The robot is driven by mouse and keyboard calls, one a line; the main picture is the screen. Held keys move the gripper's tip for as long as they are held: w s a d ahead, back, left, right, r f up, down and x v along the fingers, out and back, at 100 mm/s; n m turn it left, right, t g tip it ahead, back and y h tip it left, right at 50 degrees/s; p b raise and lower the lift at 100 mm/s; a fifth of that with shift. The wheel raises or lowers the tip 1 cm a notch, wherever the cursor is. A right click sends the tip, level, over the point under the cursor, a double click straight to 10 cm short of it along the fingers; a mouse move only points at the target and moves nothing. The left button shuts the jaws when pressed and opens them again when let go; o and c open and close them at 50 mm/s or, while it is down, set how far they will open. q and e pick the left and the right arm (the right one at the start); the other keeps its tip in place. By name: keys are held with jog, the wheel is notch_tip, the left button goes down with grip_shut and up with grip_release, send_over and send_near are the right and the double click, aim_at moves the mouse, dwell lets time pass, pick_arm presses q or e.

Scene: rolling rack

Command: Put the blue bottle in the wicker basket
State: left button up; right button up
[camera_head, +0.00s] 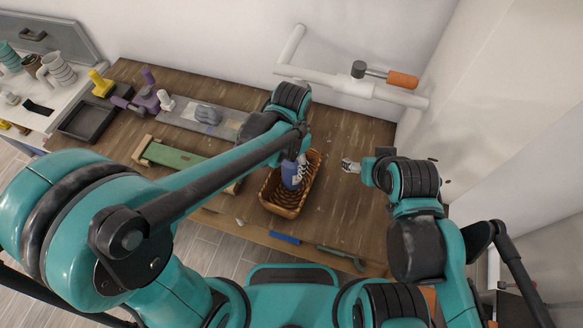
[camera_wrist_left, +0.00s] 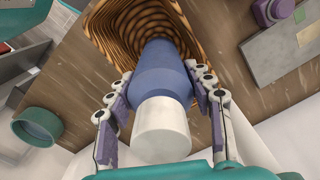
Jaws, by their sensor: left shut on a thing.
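The blue bottle (camera_head: 290,174) is held at the wicker basket (camera_head: 284,210) in the head view. In the left wrist view the bottle (camera_wrist_left: 163,70) has its white end towards the camera and its blue body pointing into the basket (camera_wrist_left: 112,30). My left gripper (camera_head: 300,168) is shut on the bottle, with a finger on each side of it in the wrist view (camera_wrist_left: 163,92). Whether the bottle touches the basket floor is hidden. My right gripper (camera_head: 350,166) is over the table to the right of the basket, apart from it; its finger opening is unclear.
The basket stands on a wooden table (camera_head: 345,205). A green-topped block (camera_head: 175,157), a grey board (camera_head: 190,110) and a dark tray (camera_head: 88,122) lie to the left. White pipes (camera_head: 345,85) with an orange-handled tool (camera_head: 402,80) run along the back wall.

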aim_at(290, 182)
pick_arm(q)
notch_tip(290, 182, down, 3)
jog(key=shift+r+b, duration=0.15)
jog(key=shift+b, duration=0.15)
jog(key=o, duration=1.5)
